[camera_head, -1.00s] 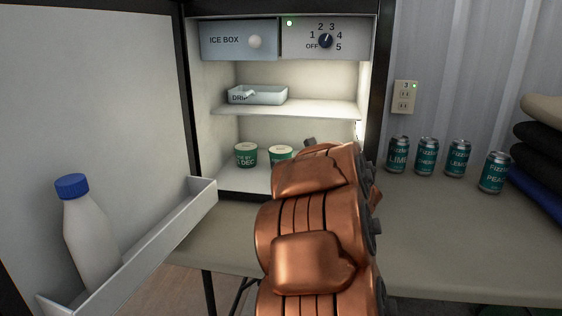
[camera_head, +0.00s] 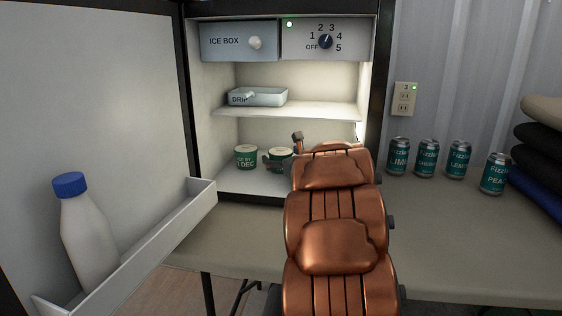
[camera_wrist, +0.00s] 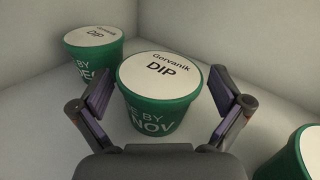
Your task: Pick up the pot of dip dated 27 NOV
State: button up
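A green pot with a cream lid marked DIP (camera_wrist: 158,112) stands upright in the middle of the wrist view; its side shows "NOV", with the day number not clearly readable. My gripper (camera_wrist: 163,88) is open, one finger on each side of this pot, with gaps to its sides. In the head view the pot (camera_head: 280,158) stands on the fridge's lower shelf, partly hidden by my arm. A second dip pot (camera_wrist: 92,54), dated DEC, stands to its left, also seen in the head view (camera_head: 246,158). A third green pot (camera_wrist: 295,158) is cut off at lower right.
The fridge's middle shelf (camera_head: 310,109) with a drip tray (camera_head: 258,96) lies above the pots. The fridge door (camera_head: 95,110) stands open at left, with a bottle (camera_head: 88,235) in its rack (camera_head: 150,245). Several cans (camera_head: 428,158) stand on the table at right.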

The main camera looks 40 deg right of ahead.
aim_at(280, 153)
jog(key=c, duration=1.2)
jog(key=shift+r, duration=0.1)
jog(key=shift+s+a+r, duration=0.15)
jog(key=shift+a+r, duration=0.15)
jog(key=r, duration=0.2)
jog(key=r+p, duration=0.1)
jog(key=r, duration=0.1)
jog(key=r+p, duration=0.1)
jog(key=r, duration=0.1)
jog(key=shift+s+a+r, duration=0.2)
jog(key=shift+a, duration=0.15)
jog(key=shift+s+a+b, duration=0.3)
jog(key=shift+s+a, duration=1.45)
jog(key=shift+a, duration=0.8)
jog(key=shift+s+a+b, duration=0.35)
jog(key=shift+s+a, duration=1.45)
jog(key=shift+a, duration=0.75)
jog(key=shift+s+a+b, duration=0.3)
jog(key=shift+s+a, duration=1.45)
jog(key=shift+a, duration=0.8)
